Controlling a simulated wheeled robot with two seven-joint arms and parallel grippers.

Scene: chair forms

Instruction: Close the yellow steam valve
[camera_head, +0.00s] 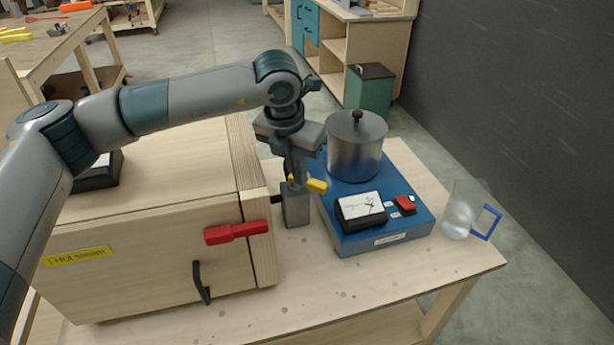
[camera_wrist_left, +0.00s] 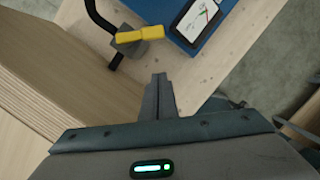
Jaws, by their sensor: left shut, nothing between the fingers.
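The yellow steam valve handle (camera_head: 316,185) sits on a short grey post between the wooden box and the blue hot plate. In the left wrist view the yellow handle (camera_wrist_left: 143,34) lies across a dark valve body with a bent black pipe. My left gripper (camera_head: 298,177) points down beside the handle in the head view and partly hides the area behind it. In the left wrist view my left gripper (camera_wrist_left: 159,80) has its fingers together and empty, with a visible gap in the picture between the tips and the handle. My right gripper is not seen.
The wooden box (camera_head: 165,285) has a red handle (camera_head: 236,232) and a black door handle (camera_head: 201,283). The blue hot plate (camera_head: 385,238) carries a metal pot (camera_head: 356,150) and a gauge (camera_head: 361,209). A clear jug (camera_head: 459,212) stands near the table's right edge. The table front is clear.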

